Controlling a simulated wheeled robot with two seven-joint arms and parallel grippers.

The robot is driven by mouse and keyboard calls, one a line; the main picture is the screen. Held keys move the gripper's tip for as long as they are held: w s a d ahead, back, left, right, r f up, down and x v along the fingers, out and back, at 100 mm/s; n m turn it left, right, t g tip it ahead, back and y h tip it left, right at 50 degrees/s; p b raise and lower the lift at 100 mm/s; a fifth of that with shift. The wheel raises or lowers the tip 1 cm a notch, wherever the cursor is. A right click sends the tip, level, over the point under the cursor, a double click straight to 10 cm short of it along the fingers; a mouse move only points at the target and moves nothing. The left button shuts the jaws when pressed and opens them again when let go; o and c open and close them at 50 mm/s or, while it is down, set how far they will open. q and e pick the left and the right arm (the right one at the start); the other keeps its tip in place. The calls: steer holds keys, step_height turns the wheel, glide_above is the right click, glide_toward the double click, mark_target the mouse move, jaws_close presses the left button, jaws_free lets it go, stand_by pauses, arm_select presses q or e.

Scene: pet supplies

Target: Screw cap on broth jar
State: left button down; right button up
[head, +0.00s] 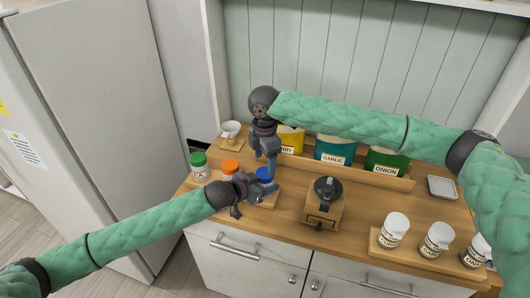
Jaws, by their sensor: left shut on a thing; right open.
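A blue cap (264,173) shows between my two grippers, at the right end of a row of jars. The jar body under it is mostly hidden by my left gripper, and I cannot tell how the cap sits on it. My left gripper (262,194) comes in low from the left and is shut on what looks like this jar. My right gripper (271,172) points down from above, open, with its fingers close to the blue cap. I cannot tell whether they touch it.
Left of the grippers stand a green-capped jar (198,166) and an orange-capped jar (230,168). A dark-topped wooden grinder (325,202) stands close right. White-lidded jars (395,228) stand front right. Labelled bags, including garlic (334,152) and onion (385,163), line the back. A white cup (230,129) sits back left.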

mark_target(265, 173)
steer(key=shift+f, duration=2.6)
steer(key=c, duration=1)
steer(key=m, duration=0.4)
steer(key=shift+m, duration=0.4)
steer(key=o, duration=1.1)
steer(key=shift+r, duration=2.25)
steer(key=shift+c, duration=0.5)
